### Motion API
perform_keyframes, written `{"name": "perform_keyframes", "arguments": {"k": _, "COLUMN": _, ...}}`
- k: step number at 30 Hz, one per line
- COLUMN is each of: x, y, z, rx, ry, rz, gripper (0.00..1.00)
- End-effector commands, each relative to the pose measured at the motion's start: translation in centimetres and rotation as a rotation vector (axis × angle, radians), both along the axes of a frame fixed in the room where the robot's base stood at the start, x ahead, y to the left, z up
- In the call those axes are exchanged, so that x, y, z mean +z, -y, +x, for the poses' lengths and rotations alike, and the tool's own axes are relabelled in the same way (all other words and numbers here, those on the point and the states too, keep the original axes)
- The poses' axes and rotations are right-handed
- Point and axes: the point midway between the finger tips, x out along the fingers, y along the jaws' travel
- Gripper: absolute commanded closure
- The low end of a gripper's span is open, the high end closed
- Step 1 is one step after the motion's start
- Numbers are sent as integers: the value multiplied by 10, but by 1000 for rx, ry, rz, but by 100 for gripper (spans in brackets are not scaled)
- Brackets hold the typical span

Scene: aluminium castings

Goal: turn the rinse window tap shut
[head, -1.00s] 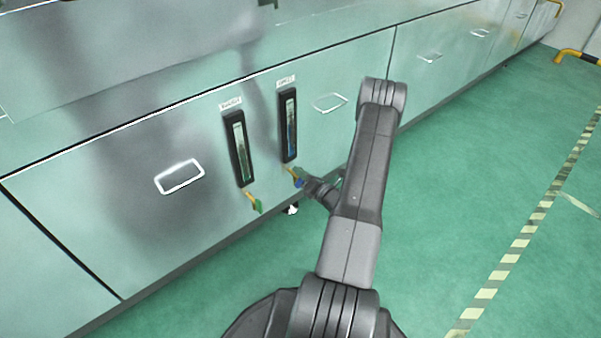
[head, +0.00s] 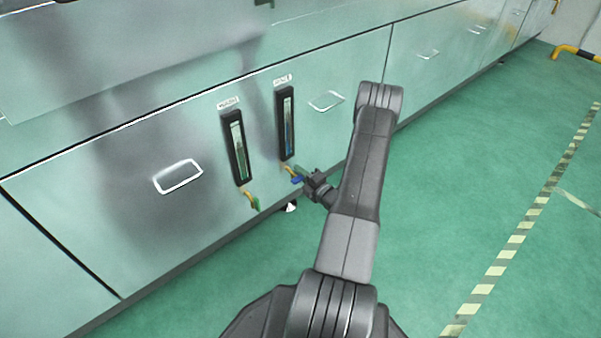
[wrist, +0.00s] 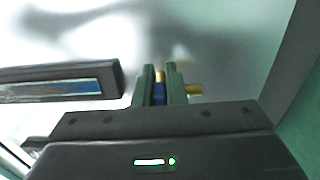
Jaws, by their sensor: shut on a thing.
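Two upright black-framed windows are on the cabinet front, each with a brass tap below. My gripper (head: 299,175) is at the right tap. In the wrist view my gripper (wrist: 160,85) has its two green fingers shut on the blue handle (wrist: 159,93). Brass shows between and beside them. The handle's exact angle is partly hidden.
A white-framed pull handle (head: 178,177) lies left of the windows, and another (head: 326,100) lies right of them. The green floor (head: 465,190) is clear up to a striped line (head: 520,235).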

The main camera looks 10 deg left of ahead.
Motion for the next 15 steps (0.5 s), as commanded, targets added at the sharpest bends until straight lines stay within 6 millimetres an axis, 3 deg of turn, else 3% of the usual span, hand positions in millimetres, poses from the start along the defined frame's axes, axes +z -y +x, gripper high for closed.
{"name": "perform_keyframes", "arguments": {"k": 15, "x": -1, "y": 0, "z": 0, "rx": -1, "ry": -35, "rz": 26, "gripper": 100}}
